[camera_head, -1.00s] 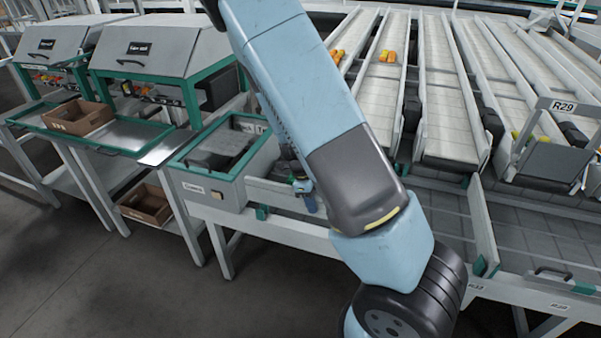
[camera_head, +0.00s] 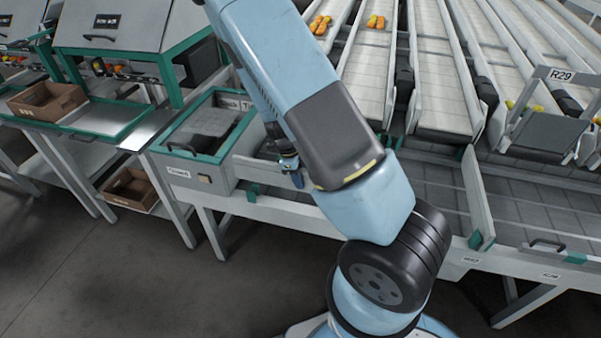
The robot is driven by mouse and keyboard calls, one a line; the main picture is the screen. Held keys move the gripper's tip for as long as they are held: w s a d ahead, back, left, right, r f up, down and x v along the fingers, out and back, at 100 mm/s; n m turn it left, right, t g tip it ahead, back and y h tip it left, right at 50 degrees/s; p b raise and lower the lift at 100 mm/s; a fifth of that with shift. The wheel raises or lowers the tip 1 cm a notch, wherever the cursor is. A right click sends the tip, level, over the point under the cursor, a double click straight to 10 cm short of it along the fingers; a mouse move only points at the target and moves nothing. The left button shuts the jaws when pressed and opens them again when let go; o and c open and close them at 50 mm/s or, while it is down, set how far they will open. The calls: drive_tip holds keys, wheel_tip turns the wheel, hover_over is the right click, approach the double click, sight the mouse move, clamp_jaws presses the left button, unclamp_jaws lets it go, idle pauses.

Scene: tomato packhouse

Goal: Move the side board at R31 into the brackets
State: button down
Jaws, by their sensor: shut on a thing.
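My gripper (camera_head: 290,168) shows only in part at the lower left of my forearm, low over the bench. It is shut on a pale board (camera_head: 258,171), which looks like the side board and runs along the bench's front edge beside the grey and green box. My arm hides the board's right end. A green bracket (camera_head: 253,191) shows on the bench edge below the board. Whether the board touches or sits in the brackets cannot be told. I cannot read an R31 label.
Another pale board (camera_head: 475,196) stands upright between bench bays, with a green bracket (camera_head: 476,240) at its foot. Conveyor lanes (camera_head: 447,88) slope down to the bench. A sign R29 (camera_head: 562,75) stands at right.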

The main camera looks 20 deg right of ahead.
drive_tip(key=shift+w+a+f+x, duration=0.1)
drive_tip(key=shift+w+a+x, duration=0.15)
drive_tip(key=shift+x, duration=1.25)
drive_tip(key=shift+w+a+f+x, duration=0.15)
drive_tip(key=shift+a+x, duration=0.15)
drive_tip(key=shift+x, duration=1.2)
drive_tip(key=shift+w+a+x, duration=0.2)
drive_tip(key=shift+a+x, duration=0.1)
drive_tip(key=shift+x, duration=1.15)
drive_tip(key=shift+s+f, duration=0.1)
drive_tip(key=shift+f, duration=0.25)
drive_tip(key=c, duration=0.9)
unclamp_jaws()
drive_tip(key=shift+c, duration=1.4)
drive_tip(key=shift+r, duration=0.15)
drive_tip(key=shift+s+d+r+v, duration=0.15)
drive_tip(key=shift+d+v, duration=0.1)
drive_tip(key=shift+v, duration=1)
drive_tip(key=shift+s+d+v, duration=0.2)
drive_tip(key=shift+d+v, duration=0.05)
drive_tip(key=shift+v, duration=1)
drive_tip(key=shift+s+d+r+v, duration=0.1)
drive_tip(key=shift+s+d+v, duration=0.1)
drive_tip(key=shift+v, duration=1.05)
drive_tip(key=shift+w, duration=0.1)
